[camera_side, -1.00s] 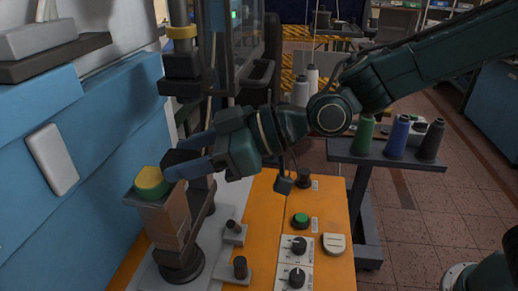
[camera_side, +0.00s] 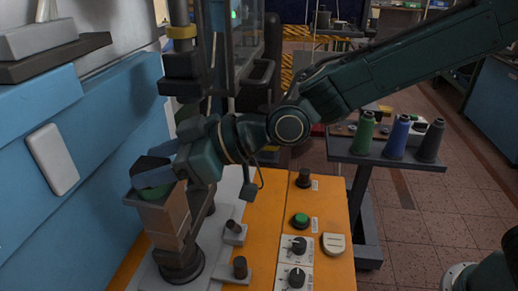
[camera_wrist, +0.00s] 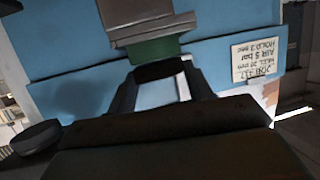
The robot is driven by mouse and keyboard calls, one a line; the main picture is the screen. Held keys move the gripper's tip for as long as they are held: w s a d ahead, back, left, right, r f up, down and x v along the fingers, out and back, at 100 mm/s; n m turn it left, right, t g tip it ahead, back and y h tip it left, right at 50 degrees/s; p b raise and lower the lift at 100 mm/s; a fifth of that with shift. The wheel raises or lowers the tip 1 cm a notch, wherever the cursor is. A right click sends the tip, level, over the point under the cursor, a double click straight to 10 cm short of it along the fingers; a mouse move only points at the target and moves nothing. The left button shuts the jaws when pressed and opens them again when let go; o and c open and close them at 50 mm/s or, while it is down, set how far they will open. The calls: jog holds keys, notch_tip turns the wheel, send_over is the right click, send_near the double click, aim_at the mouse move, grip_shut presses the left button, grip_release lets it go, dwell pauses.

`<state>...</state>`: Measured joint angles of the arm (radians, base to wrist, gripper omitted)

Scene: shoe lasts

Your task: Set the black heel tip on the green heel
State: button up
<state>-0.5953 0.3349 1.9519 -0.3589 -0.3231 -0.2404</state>
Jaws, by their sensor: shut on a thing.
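The green heel (camera_side: 158,193) sits at the top of the brown last on its stand in the side view, mostly covered by my gripper's fingers. It also shows as a green block in the wrist view (camera_wrist: 153,51). My gripper (camera_side: 150,172) is over the heel. In the wrist view its two fingers are shut on the black heel tip (camera_wrist: 160,70), a dark rounded piece between them. The tip appears close beside the green heel there. I cannot tell whether they touch. In the side view the fingers hide the tip and the heel's yellow top.
The brown last (camera_side: 168,222) stands on a dark post, with a dark vertical press column (camera_side: 182,75) just behind. A blue panel (camera_side: 75,140) is close on the left. Knobs and a green button (camera_side: 300,220) are on the orange console. Thread cones (camera_side: 398,137) stand at right.

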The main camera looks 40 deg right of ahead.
jog(key=shift+f, duration=0.2)
jog(key=o, duration=1)
jog(key=shift+r, duration=0.1)
jog(key=shift+d+r, duration=0.1)
jog(key=shift+v, duration=5.95)
